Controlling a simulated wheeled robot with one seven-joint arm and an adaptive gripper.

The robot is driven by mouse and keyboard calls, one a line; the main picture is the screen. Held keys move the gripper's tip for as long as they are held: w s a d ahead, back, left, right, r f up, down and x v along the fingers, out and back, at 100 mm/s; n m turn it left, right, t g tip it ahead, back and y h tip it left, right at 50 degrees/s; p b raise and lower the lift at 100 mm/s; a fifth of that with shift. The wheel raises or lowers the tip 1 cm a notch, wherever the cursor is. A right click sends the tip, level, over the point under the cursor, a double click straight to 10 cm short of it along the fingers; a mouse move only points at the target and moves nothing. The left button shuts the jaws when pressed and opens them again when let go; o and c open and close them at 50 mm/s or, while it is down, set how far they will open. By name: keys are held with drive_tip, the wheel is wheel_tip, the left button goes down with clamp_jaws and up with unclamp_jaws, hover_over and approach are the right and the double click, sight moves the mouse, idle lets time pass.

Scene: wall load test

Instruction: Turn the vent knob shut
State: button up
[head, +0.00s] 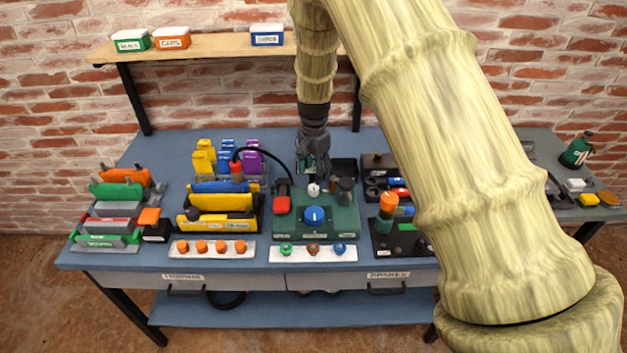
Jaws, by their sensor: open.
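A green test unit (347,222) stands at the middle of the bench. A large blue knob (315,215) with a light pointer mark is on its sloped front. A small white knob-like part (314,190) is on its top, behind the blue knob. The labels are too small to read, so I cannot tell which one is the vent knob. My gripper (313,172) points down above the white part, open and empty. Whether the fingers touch the white part cannot be told from this view.
A dark cylinder (346,186) stands close at right. Yellow and blue modules (222,201) fill a rack at left. An orange-topped part (389,202) stands at right. My arm hides part of the bench's right side.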

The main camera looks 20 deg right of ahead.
sight(314, 186)
wheel_tip(314, 186, up, 6)
drive_tip(key=shift+f, duration=0.1)
idle(0.5)
